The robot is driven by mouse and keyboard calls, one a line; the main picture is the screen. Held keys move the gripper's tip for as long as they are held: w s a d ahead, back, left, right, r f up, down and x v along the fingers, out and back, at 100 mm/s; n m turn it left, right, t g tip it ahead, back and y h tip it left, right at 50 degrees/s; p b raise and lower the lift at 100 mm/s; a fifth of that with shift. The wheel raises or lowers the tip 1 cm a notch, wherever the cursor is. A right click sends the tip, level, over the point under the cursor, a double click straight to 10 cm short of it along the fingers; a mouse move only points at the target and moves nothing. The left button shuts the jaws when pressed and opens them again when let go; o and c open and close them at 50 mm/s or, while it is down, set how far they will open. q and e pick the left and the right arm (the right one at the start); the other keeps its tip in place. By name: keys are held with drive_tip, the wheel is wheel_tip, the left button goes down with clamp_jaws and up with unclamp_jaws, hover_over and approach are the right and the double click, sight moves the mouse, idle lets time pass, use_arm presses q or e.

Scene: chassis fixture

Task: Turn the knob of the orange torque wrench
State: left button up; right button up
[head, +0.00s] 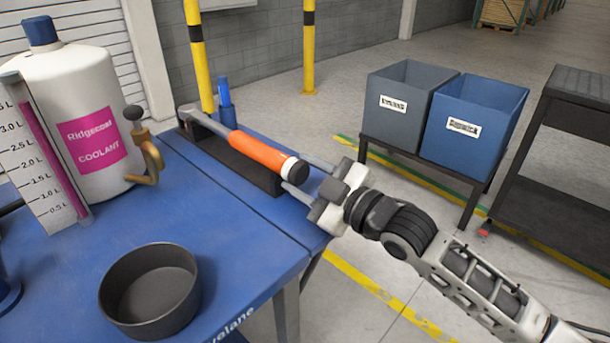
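The orange torque wrench (258,152) lies in a black holder (235,160) along the back right edge of the blue table. Its metal head points to the upper left. Its knob (295,171), dark with a pale end, is at the lower right end of the handle. My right gripper (296,172) comes in from the right. Its two fingers are apart, one on the upper right side of the knob and one on the lower left. Contact between the fingers and the knob cannot be made out. My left gripper is not in view.
The blue table (235,230) holds a dark round bowl (150,290), a white coolant jug (85,110), a measuring gauge (45,150), a brass tap (146,155) and a blue bottle (226,105). Grey (405,110) and blue (475,120) bins stand beyond, beside a black cart (560,150).

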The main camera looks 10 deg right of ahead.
drive_tip(key=shift+o, duration=1.4)
use_arm(q)
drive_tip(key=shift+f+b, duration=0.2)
drive_tip(key=shift+b, duration=0.15)
use_arm(e)
drive_tip(key=v, duration=1.6)
drive_tip(key=shift+a, duration=0.1)
drive_tip(key=shift+f, duration=0.1)
use_arm(q)
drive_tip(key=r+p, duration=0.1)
drive_tip(key=p, duration=0.2)
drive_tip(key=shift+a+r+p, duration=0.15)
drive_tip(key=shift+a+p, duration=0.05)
drive_tip(key=shift+p, duration=0.15)
use_arm(e)
drive_tip(key=s+a+f+m+g+h, duration=0.1)
drive_tip(key=s+a+f+m+h, duration=0.1)
drive_tip(key=f+m, duration=0.2)
drive_tip(key=s+a+f+m+g+h, duration=0.2)
drive_tip(key=s+f+m, duration=0.1)
drive_tip(key=f, duration=0.6)
drive_tip(key=s+a+f+m+g+h, duration=0.1)
drive_tip(key=s+a+f+m+h, duration=0.1)
drive_tip(key=f+m, duration=0.3)
wheel_tip(320, 180, down, 3)
drive_tip(key=shift+s+a+r+h, duration=0.2)
drive_tip(key=shift+s+a+h, duration=0.1)
drive_tip(key=shift+s, duration=0.35)
